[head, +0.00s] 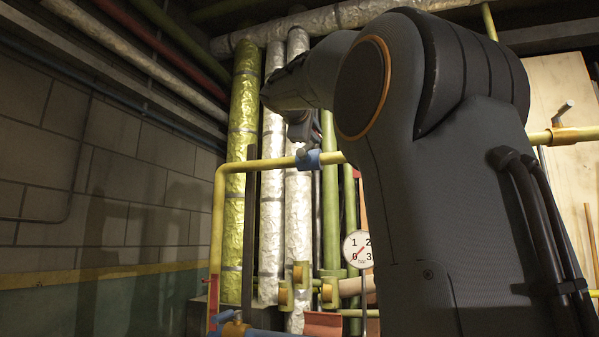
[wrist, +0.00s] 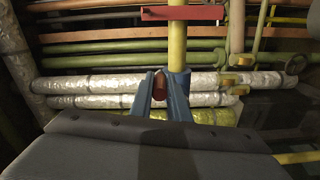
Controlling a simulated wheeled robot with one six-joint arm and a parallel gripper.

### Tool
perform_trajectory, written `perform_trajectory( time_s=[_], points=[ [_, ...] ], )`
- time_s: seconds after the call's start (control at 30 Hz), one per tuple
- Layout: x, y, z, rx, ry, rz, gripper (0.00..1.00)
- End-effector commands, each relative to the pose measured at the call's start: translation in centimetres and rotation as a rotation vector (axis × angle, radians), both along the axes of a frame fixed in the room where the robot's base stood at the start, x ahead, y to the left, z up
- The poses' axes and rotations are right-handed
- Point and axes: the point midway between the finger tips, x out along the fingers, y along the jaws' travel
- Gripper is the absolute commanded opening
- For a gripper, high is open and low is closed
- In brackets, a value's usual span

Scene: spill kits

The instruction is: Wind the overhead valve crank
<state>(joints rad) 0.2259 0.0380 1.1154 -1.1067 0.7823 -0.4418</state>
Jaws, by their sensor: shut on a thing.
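In the wrist view my gripper (wrist: 160,75) has its two blue fingers on either side of a short dark-red grip (wrist: 160,86), which looks like the handle of the valve crank. The fingers are shut on it. The rest of the crank is hidden or too dark to make out. In the head view my grey arm reaches up and to the left, and its end is in front of the silver pipes. The fingertips and the held handle cannot be made out clearly there.
A yellow pipe (head: 269,164) with a blue fitting (head: 307,159) crosses below my arm's end. Silver-wrapped pipes (head: 272,200) and a yellow-wrapped pipe (head: 240,190) stand behind. A dial gauge (head: 356,249) is low beside my arm. A block wall (head: 120,180) is at left.

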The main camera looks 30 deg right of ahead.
Motion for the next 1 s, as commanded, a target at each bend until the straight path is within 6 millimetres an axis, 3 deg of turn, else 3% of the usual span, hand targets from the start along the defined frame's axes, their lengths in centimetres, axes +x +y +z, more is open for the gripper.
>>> perform_trajectory(
  time_s=[0.17,1.0],
  points=[
    [0.2,-0.1,-1.4,0.004,0.007,0.005,0.01],
    [-0.5,-0.6,-2.5,0.002,0.002,0.002,0.01]
  ],
)
